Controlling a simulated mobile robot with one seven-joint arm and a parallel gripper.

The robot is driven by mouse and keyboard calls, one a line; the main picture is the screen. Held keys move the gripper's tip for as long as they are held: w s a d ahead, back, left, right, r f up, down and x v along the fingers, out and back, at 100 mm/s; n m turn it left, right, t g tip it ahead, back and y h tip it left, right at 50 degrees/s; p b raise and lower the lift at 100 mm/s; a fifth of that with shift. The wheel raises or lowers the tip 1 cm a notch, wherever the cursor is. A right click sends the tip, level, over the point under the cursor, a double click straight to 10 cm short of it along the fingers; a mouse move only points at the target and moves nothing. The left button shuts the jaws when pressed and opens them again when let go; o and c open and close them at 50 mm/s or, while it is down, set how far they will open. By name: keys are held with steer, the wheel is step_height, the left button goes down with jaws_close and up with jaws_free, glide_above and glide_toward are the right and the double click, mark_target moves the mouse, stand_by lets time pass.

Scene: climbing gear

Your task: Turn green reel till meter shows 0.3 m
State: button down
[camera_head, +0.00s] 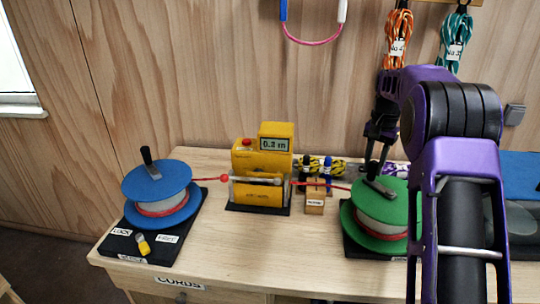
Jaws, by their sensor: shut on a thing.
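The green reel (400,240) sits on a dark base at the right of the bench, partly hidden by my arm. Its crank (380,186) has an upright black handle. My gripper (373,166) points down and is shut on this handle. A red cord runs from the green reel through the yellow meter (276,130) to the blue reel (157,181) at the left. The meter's small display (274,144) seems to read 0.2 or 0.3 m; the digit is hard to tell. A red ball (224,178) is on the cord left of the meter.
A small wooden block (314,205) stands between the meter and the green reel, with yellow cord (322,167) behind. A yellow lock lever (143,244) is on the blue reel's base. Coiled cords (398,38) hang on the wall. The front middle of the bench (250,250) is clear.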

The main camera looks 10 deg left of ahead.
stand_by(0.8)
steer(key=shift+w+d, duration=0.3)
steer(key=shift+d, duration=0.2)
steer(key=shift+w+d, duration=0.25)
steer(key=shift+d, duration=0.25)
steer(key=shift+w+d, duration=0.1)
steer(key=shift+d, duration=0.25)
stand_by(0.5)
steer(key=shift+w+d, duration=0.1)
steer(key=shift+d, duration=1.35)
stand_by(0.6)
